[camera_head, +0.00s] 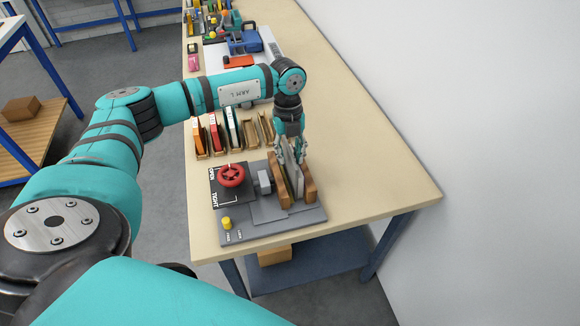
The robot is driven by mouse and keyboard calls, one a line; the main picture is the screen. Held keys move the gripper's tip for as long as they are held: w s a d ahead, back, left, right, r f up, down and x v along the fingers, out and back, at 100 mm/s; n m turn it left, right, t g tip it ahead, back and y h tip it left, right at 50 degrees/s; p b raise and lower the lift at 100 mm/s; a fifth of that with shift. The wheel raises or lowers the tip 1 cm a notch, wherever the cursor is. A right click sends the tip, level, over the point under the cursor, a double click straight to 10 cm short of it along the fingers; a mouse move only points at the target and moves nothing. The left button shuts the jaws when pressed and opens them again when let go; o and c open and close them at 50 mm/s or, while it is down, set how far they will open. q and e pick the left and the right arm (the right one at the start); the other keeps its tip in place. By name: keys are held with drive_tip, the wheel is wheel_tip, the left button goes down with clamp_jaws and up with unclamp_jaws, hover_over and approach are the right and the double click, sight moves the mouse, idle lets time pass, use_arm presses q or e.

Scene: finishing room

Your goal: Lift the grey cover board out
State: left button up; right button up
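The grey cover board (290,178) stands upright between the two wooden jaws of a vise-like press, the left jaw (278,182) and the right jaw (309,184). My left gripper (291,155) points down over the board's top, with a finger on each side of it. I cannot tell whether the fingers touch the board. The press has a grey base (266,232), a red handwheel (232,175) on a black plate marked OPEN and TIGHT, and a yellow button (227,223). My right gripper is not in view.
Behind the press, a wooden rack holds several upright coloured boards (214,132). Farther back on the table (375,180) are a blue machine (243,42) and an orange item (238,62). The table is clear to the right, up to the white wall.

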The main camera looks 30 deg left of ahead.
use_arm(q)
clamp_jaws()
drive_tip(key=shift+r, duration=0.1)
